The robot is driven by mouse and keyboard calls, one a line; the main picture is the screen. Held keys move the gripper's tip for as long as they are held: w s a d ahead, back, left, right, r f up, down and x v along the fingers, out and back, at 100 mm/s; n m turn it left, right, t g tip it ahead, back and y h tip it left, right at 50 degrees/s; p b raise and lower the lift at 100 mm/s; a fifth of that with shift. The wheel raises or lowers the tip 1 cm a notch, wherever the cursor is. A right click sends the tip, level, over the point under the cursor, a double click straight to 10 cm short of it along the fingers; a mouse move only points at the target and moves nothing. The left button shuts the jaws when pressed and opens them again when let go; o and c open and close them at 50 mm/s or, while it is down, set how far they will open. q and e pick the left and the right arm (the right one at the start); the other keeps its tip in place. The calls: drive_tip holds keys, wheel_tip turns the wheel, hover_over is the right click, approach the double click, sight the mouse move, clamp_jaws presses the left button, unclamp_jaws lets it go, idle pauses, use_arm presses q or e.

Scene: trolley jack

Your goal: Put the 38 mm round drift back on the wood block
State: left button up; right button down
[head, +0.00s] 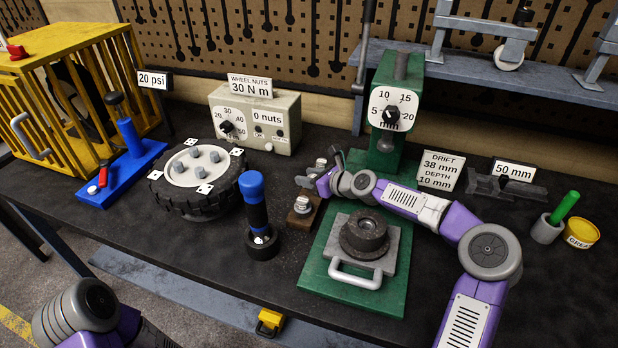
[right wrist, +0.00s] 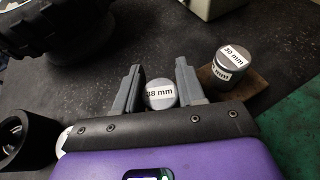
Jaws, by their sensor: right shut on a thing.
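My right gripper (head: 308,182) reaches in from the right, close over the brown wood block (head: 300,217). In the right wrist view its two grey fingers (right wrist: 160,85) are shut on the 38 mm round drift (right wrist: 160,96), whose label faces up. The wood block (right wrist: 256,84) shows just right of the fingers there, with the 30 mm drift (right wrist: 234,58) standing on it. Part of the block is hidden behind the right finger. I cannot tell whether the held drift touches anything below. My left gripper is outside the head view; only its arm shows at lower left.
A black socket with a blue handle (head: 254,205) stands left of the block, and a tyre (head: 168,196) lies farther left. The green press (head: 310,268) with a grey plate and dark ring stands to the right. The white wheel-nut tester (head: 285,110) stands behind.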

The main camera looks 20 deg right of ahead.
drive_tip(key=c, duration=0.7)
unclamp_jaws()
drive_tip(key=shift+f, duration=0.1)
drive_tip(key=shift+o, duration=0.2)
drive_tip(key=shift+s+d+r, duration=0.1)
drive_tip(key=shift+r, duration=0.1)
drive_tip(key=p+v, duration=0.2)
drive_tip(key=v, duration=0.9)
drive_tip(key=shift+s+d+r, duration=0.1)
drive_tip(key=shift+s, duration=0.25)
